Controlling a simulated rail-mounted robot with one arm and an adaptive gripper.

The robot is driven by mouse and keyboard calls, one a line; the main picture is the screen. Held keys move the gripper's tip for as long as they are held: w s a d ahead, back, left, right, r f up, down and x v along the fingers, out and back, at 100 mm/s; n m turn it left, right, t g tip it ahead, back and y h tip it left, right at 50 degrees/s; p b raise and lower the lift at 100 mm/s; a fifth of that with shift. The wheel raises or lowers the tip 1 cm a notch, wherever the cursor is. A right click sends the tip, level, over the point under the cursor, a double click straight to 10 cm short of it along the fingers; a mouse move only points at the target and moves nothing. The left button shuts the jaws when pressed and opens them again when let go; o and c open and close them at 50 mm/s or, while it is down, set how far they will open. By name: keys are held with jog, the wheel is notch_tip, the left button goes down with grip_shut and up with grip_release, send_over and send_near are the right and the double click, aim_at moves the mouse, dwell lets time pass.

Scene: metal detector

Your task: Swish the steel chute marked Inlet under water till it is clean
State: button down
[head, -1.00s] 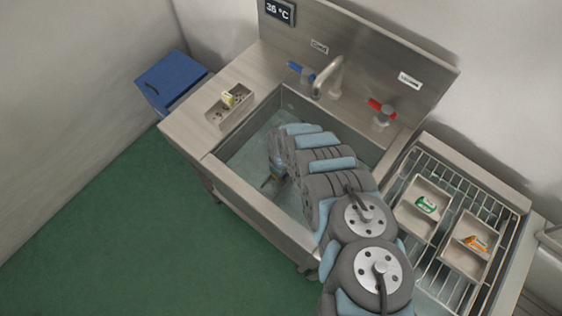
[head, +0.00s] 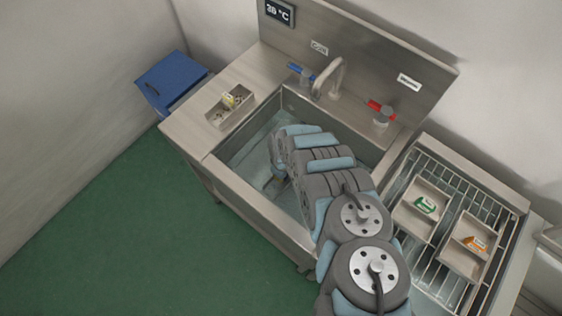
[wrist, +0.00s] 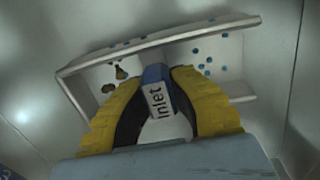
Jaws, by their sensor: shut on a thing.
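The steel chute marked Inlet (wrist: 226,52) fills the middle of the wrist view, an open tray shape with raised edges. Brown specks show on its left part and several blue dots on its right part. A blue handle bears a white "Inlet" label (wrist: 160,101). My gripper (wrist: 158,78) has yellow fingers shut on this handle. In the head view my gripper (head: 273,182) is down inside the steel sink (head: 247,199), which holds water. My arm covers much of the sink and hides the chute there. I cannot tell how deep the chute sits.
A small tray with dark bits (head: 220,117) stands on the left counter. Two trays, one with a green label (head: 413,222) and one with an orange label (head: 458,259), lie on the wire rack at right. The faucet (head: 328,78), blue tap (head: 300,72) and red tap (head: 381,112) stand behind the sink.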

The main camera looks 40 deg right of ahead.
jog(key=shift+w+a+b, duration=0.15)
jog(key=shift+w+b, duration=0.5)
jog(key=shift+w, duration=0.6)
jog(key=shift+w+a+b, duration=0.1)
jog(key=shift+w+b, duration=0.5)
jog(key=shift+w, duration=0.6)
notch_tip(320, 180, up, 13)
jog(key=p, duration=1)
jog(key=shift+p, duration=0.3)
notch_tip(320, 180, up, 16)
jog(key=p, duration=1.1)
